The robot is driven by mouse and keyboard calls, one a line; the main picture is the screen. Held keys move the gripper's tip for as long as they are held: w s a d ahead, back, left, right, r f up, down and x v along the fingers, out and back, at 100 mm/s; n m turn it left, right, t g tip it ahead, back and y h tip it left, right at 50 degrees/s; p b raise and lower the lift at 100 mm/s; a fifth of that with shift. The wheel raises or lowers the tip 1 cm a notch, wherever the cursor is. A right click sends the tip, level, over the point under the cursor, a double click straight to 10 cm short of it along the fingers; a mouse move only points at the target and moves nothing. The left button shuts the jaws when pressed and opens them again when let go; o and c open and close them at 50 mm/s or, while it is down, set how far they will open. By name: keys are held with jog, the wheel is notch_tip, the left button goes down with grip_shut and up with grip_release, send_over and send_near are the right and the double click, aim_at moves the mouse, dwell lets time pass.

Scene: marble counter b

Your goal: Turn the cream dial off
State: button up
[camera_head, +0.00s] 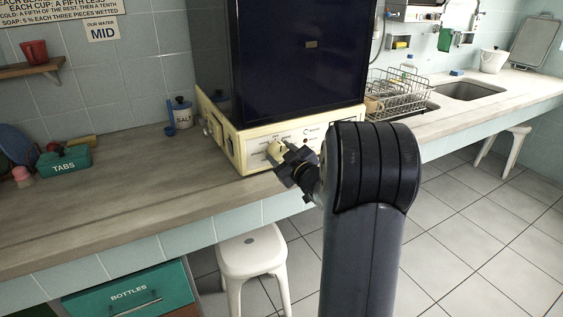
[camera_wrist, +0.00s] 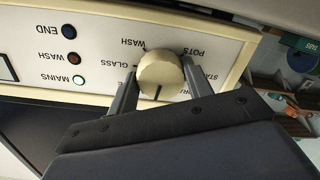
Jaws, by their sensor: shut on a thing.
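The cream dial (camera_wrist: 160,72) sits on the white control panel (camera_wrist: 225,42) of a dishwasher-like machine with a dark front. In the wrist view a dark line on the dial points down in the picture, towards my gripper. My gripper (camera_wrist: 157,78) is shut on the dial, one finger on each side. The panel print appears upside down there; "WASH", "POTS" and "GLASS" can be read around the dial. Part of the print is hidden by the fingers. In the head view the dial (camera_head: 274,146) shows just beyond my gripper (camera_head: 280,153).
A salt jar (camera_head: 181,112) and a green "TABS" box (camera_head: 64,162) stand left on the counter. A dish rack (camera_head: 398,93) stands right; a white stool (camera_head: 251,255) is below.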

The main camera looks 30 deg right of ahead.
jog(key=shift+n+b, duration=0.35)
jog(key=shift+n, duration=0.15)
jog(key=o, duration=1)
jog(key=shift+s, duration=0.1)
jog(key=s, duration=1)
jog(key=shift+s+d+r+p, duration=0.2)
jog(key=shift+s+d+p, duration=0.15)
jog(key=shift+w, duration=0.15)
